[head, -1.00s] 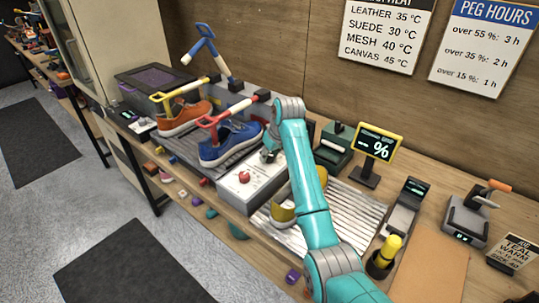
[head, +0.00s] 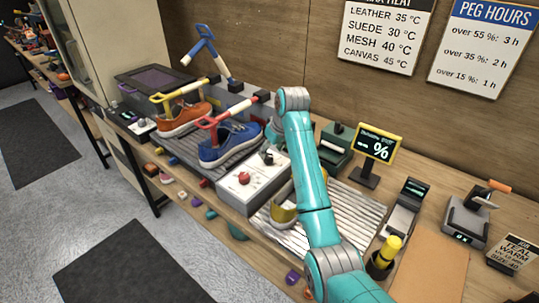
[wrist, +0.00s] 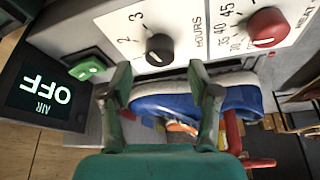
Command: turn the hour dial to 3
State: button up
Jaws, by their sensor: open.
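The black hour dial (wrist: 159,48) sits on a white panel marked HOURS, with the numbers 2 and 3 beside it in the wrist view. A small pale mark shows on its lower side; I cannot tell for certain which number it points to. The dial also shows in the head view (head: 267,158) on the control box (head: 262,187). My gripper (wrist: 159,70) is open and empty, its two fingers spread to either side below the dial and apart from it. In the head view it is mostly hidden behind my arm.
A red heat dial (wrist: 268,27) is right of the hour dial. A green button (wrist: 89,68) and a display reading AIR OFF (wrist: 42,98) are at left. A blue sneaker (head: 230,143) and an orange sneaker (head: 182,119) stand close by. The peg hours sign (head: 484,48) hangs on the wall.

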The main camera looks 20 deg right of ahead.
jog(key=v, duration=0.8)
